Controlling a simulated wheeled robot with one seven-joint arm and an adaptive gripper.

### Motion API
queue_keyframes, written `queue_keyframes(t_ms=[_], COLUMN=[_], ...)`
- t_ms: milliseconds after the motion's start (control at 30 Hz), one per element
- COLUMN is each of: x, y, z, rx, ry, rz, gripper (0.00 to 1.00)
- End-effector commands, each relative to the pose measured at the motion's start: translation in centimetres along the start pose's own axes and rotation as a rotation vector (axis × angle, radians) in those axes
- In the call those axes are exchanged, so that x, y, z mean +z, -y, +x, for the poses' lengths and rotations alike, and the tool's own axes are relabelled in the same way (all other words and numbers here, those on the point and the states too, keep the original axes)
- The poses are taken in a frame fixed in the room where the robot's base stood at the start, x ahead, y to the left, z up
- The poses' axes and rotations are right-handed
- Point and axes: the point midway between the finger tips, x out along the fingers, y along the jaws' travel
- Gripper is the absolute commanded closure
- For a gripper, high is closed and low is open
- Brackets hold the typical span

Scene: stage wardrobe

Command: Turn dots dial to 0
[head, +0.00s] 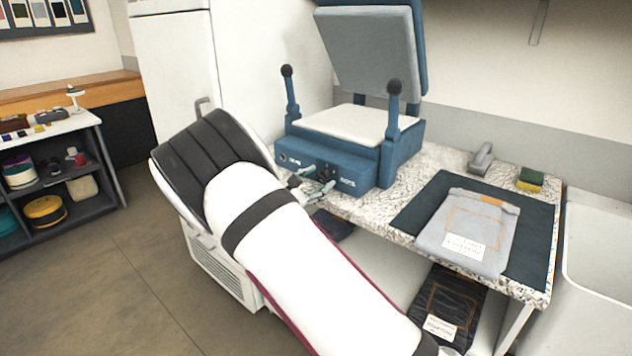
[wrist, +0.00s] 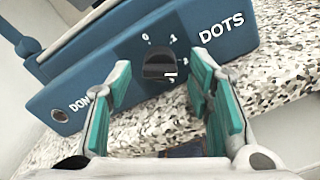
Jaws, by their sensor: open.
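The dots dial (wrist: 160,66) is a dark round knob on the front of the blue press, left of the word DOTS. Numbers 0, 1, 2 and 3 ring it, with 0 at the upper left. Its small white mark sits at the lower right, near the 3. My open gripper (wrist: 159,72) has one teal-padded finger on each side of the dial in the wrist view, apart from it. In the head view my gripper (head: 321,191) is at the press front and partly hides the dial.
The blue press (head: 330,165) stands on a speckled counter (head: 385,220) with its lid up. A grey folded garment (head: 468,228) lies on a dark mat (head: 530,255) at right. A yellow-green sponge (head: 530,179) is behind.

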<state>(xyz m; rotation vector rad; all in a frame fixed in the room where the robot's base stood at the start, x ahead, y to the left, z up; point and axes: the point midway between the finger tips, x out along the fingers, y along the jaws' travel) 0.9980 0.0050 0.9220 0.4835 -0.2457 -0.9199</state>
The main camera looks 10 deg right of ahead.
Motion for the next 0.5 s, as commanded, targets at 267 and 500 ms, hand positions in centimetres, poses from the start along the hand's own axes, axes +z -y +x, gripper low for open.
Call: queue_keyframes(t_ms=[267,500], x=[0.01,0.02], y=[0.0,0.01], z=[-0.01,-0.02], rx=[0.0,0.0], ry=[0.0,0.001], rz=[0.0,-0.001], gripper=[0.8,1.0])
